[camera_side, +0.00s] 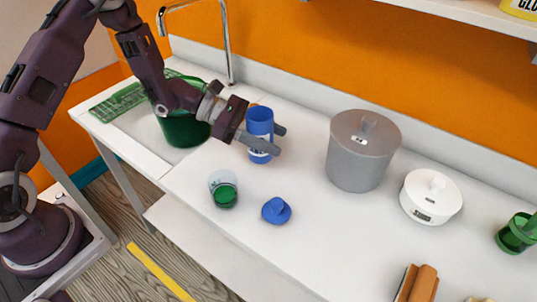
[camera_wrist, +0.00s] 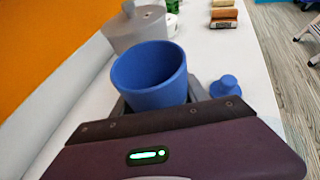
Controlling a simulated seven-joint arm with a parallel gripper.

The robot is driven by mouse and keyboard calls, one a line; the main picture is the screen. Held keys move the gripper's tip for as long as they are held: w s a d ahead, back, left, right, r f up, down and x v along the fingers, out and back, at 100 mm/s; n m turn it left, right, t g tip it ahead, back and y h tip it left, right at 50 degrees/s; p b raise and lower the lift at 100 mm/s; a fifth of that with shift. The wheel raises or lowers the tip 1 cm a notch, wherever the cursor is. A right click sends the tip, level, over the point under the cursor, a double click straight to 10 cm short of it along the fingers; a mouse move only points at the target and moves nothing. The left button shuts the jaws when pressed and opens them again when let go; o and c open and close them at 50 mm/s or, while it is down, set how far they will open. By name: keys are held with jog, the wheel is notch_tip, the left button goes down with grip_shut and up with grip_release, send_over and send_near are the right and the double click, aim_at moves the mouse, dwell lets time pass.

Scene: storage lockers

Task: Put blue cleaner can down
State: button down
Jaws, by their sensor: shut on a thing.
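The blue cleaner can (camera_side: 261,122) is an open-topped blue cylinder with a pale label low on its side. It is upright between the fingers of my gripper (camera_side: 265,139), which is shut on it. In the wrist view the can (camera_wrist: 150,75) shows its open mouth, with the gripper (camera_wrist: 158,103) around its lower part. The can is over the white counter (camera_side: 300,205); I cannot tell whether its base touches the surface. A blue lid with a knob (camera_side: 276,210) lies on the counter in front of the can.
A clear cup with green liquid (camera_side: 223,188) stands near the front edge. A grey lidded pot (camera_side: 362,152) and a white lidded container (camera_side: 430,196) stand to the right. A green bucket (camera_side: 182,128) and a tap (camera_side: 228,45) are at left. Counter around the lid is clear.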

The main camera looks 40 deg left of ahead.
notch_tip(320, 180, down, 4)
jog(key=shift+f, duration=0.2)
jog(key=shift+f, duration=0.1)
jog(key=c, duration=0.6)
grip_release()
